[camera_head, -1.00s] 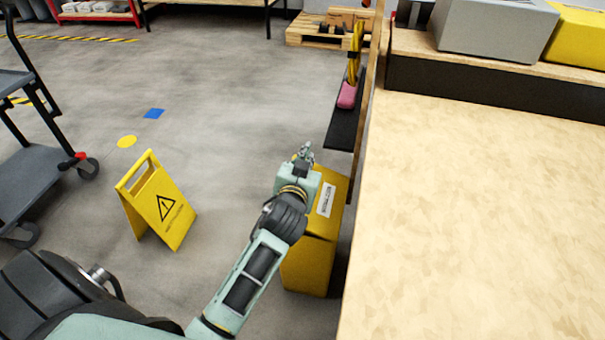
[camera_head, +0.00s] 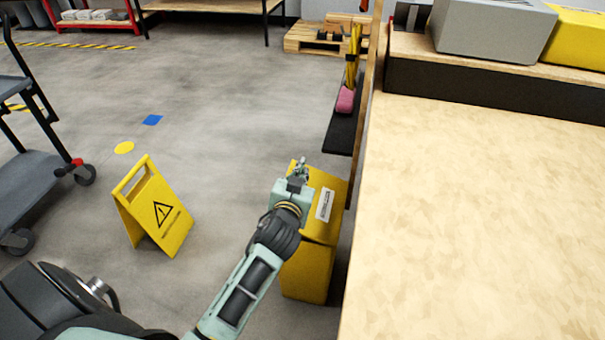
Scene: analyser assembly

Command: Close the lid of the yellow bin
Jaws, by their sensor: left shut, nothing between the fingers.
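The yellow bin (camera_head: 308,274) stands on the floor against the left side of the wooden table. Its yellow lid (camera_head: 327,228) carries a white label (camera_head: 325,204) and looks down over the bin's body, with a dark seam between them. I cannot tell whether the lid is fully shut. My left gripper (camera_head: 300,165) is over the lid's left part, its fingers together and empty, pointing away toward the lid's far edge. My arm and gripper hide part of the lid and the bin's left side. My right gripper is not in view.
The wooden table (camera_head: 470,220) fills the right side. A dark shelf (camera_head: 343,130) with a pink item (camera_head: 345,99) juts out behind the bin. A yellow warning sign (camera_head: 160,215) stands on the floor left, near a grey cart (camera_head: 35,180). The floor between sign and bin is clear.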

